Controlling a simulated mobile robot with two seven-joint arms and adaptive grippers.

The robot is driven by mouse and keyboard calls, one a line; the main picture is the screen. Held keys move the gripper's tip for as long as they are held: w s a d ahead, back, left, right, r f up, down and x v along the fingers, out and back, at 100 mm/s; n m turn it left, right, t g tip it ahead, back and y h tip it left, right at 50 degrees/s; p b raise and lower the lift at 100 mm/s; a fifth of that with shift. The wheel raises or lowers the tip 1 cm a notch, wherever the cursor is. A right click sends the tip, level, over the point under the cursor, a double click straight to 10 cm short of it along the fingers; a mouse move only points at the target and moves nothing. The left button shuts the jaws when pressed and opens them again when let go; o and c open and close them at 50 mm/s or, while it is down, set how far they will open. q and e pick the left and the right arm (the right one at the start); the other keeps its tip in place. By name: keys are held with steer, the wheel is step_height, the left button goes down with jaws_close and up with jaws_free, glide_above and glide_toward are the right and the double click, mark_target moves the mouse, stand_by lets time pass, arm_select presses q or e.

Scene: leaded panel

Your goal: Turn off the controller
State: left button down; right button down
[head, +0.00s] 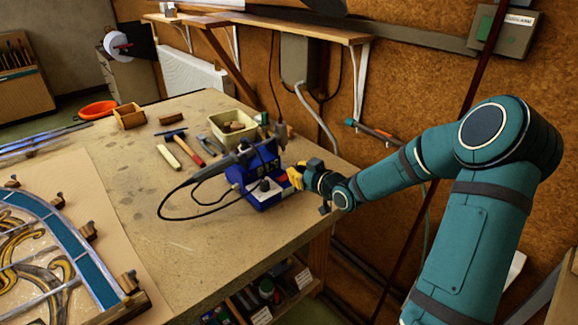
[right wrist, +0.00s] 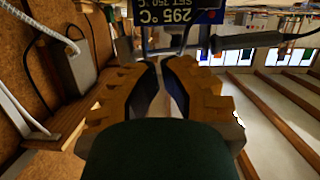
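The controller (head: 262,182) is a blue soldering station near the right edge of the wooden table. In the right wrist view its display (right wrist: 178,12) appears upside down at the top, lit, reading 295 °C with SET 350 °C. My right gripper (head: 294,177) is right beside the controller's right side in the head view. In the right wrist view its yellow-and-black fingers (right wrist: 161,72) are drawn close together with nothing seen between them, pointing toward the controller. Whether they touch it cannot be told. The power switch is not distinguishable. My left gripper is not in view.
A soldering iron (head: 212,168) with a looping black cable lies beside the controller. A cream bin (head: 232,126) stands behind it, with hand tools to the left. A leaded glass panel (head: 50,255) fills the left front. The table's middle front is clear.

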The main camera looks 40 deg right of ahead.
steer(key=shift+v, duration=1.35)
